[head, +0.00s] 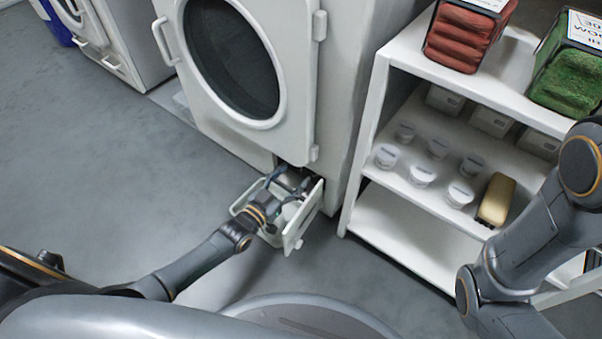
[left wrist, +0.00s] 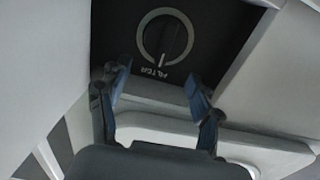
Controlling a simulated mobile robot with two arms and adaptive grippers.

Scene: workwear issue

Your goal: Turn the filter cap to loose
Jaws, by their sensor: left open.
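The filter cap (left wrist: 166,39) shows in the left wrist view as a dark round knob with a pale ring and a bar across it. It sits on a black panel above lettering that looks like "FILTER". My left gripper (left wrist: 155,85) is open, with its two blue-grey fingers below and to either side of the cap, apart from it. In the head view the left gripper (head: 280,187) is low at the washer's front, inside a white pulled-out drawer or flap (head: 294,236). The cap is hidden there. My right arm shows at the right, but its gripper is out of view.
The white machine (head: 341,100) with a round dark door (head: 232,58) stands above the left gripper. A white shelf (head: 375,221) to the right holds several white tubs, a yellow-brown brush (head: 496,199) and bins of red and green cloth. Grey floor is clear at left.

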